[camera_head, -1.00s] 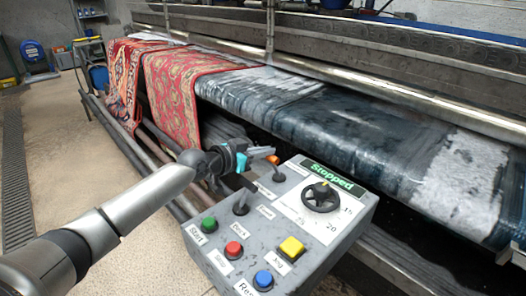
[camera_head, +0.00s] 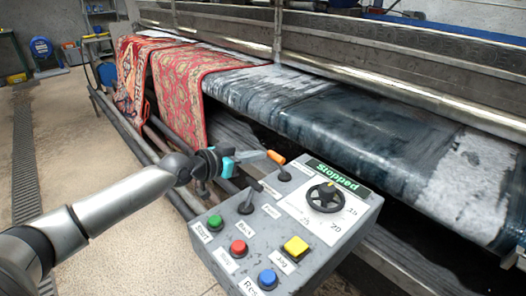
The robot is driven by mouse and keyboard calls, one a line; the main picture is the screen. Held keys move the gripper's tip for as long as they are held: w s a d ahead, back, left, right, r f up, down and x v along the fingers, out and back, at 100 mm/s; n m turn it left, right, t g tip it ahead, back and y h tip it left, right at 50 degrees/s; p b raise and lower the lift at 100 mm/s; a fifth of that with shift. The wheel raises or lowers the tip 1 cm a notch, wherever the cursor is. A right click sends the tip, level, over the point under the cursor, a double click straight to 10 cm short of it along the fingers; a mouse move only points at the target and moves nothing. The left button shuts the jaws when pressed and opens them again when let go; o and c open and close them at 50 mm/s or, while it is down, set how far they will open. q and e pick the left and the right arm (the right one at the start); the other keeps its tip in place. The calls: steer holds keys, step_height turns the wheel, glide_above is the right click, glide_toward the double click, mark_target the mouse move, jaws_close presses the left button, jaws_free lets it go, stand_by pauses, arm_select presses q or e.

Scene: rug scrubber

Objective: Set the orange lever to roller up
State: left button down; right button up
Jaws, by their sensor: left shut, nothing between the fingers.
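The orange lever (camera_head: 277,158) stands on a dark base at the back left of the grey control panel (camera_head: 322,228). Its orange grip leans up and to the left. My left gripper (camera_head: 257,155) is shut and empty, with its grey fingertips just left of the orange grip. Whether the tips touch the grip I cannot tell. The teal part of this gripper shows behind its fingers. The label by the lever is too small to read. My right gripper is not in view.
The panel also has a black dial (camera_head: 326,198), green (camera_head: 215,222), red (camera_head: 238,248), yellow (camera_head: 295,247) and blue (camera_head: 267,279) buttons, and a "Stopped" display (camera_head: 337,177). Red rugs (camera_head: 182,92) hang behind. Floor at left is clear.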

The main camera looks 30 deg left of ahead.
arm_select(q)
steer(key=shift+v, duration=1.25)
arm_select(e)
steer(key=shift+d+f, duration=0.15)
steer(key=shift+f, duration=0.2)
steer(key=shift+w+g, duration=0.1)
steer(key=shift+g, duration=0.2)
